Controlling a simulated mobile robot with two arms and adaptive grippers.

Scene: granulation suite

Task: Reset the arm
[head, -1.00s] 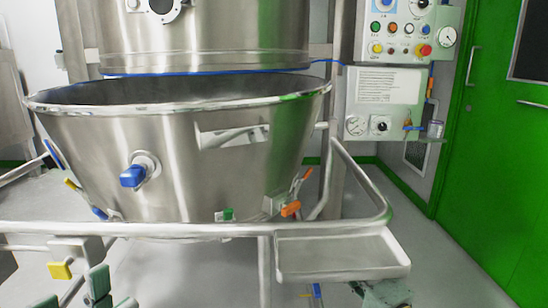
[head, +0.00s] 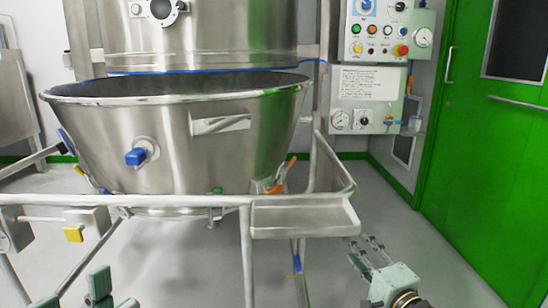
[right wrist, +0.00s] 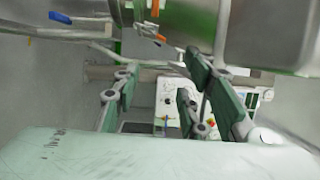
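My right gripper (head: 368,246) is at the lower right of the head view, over the grey floor, right of the steel shelf. Its two thin fingers stand apart, with nothing between them. In the right wrist view, the same open gripper (right wrist: 165,88) shows green pads spread apart. Only green pads of my left gripper (head: 108,290) show at the bottom left edge of the head view; most of it is cut off and its opening is unclear. No held object is visible in either.
A large steel bowl (head: 170,130) on a tubular frame (head: 130,200) stands ahead, with a shelf (head: 305,218) at its right corner. A control panel (head: 388,35) is behind at right, beside a green door (head: 480,150). Floor at lower right is free.

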